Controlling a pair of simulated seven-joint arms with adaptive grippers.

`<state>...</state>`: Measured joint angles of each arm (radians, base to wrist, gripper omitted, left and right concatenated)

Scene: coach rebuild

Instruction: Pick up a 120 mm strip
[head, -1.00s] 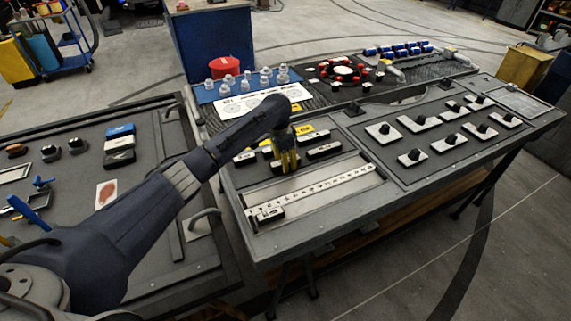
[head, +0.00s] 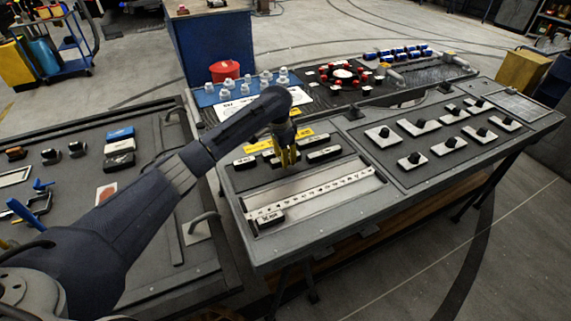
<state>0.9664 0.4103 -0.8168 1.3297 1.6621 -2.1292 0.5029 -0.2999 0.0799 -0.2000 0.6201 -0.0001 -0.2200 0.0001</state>
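Several short black strips with white labels lie on the dark panel of the middle bench. One is the left strip (head: 244,163), and two more are the upper right strip (head: 319,139) and the lower right strip (head: 325,153). Another labelled black piece (head: 270,220) sits at the left end of the white ruler (head: 325,191). The lengths of the strips are too small to read. My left gripper (head: 288,163), with yellow fingers, points down over the strips and partly hides those behind it. I cannot tell whether its fingers are apart or closed. My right gripper is out of view.
Black knobs on white plates (head: 420,125) fill the bench's right panel. A red container (head: 226,69) and several grey fittings (head: 263,77) stand behind the strips. The left bench (head: 140,235) holds blue and black blocks and tools. The recess beside the ruler is clear.

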